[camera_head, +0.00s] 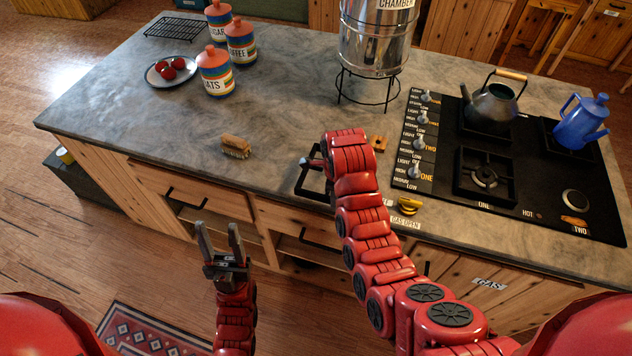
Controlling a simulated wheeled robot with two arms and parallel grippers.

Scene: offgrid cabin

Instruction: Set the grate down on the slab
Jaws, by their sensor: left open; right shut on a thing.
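The grate (312,193) is a small black frame at the front edge of the grey stone slab (290,100), left of the stove. My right gripper (308,164) is shut on it, and my red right arm hides its right part. I cannot tell whether the grate touches the slab or hangs just above it. My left gripper (219,238) is open and empty, in front of the wooden drawers and below the slab's top.
The black stove (520,210) carries a grey kettle (490,105) and a blue pot (582,125). A brush (235,147), several canisters (241,42), a plate (157,81), a wire rack (174,28) and a metal tank (376,40) stand on the slab. Its middle is clear.

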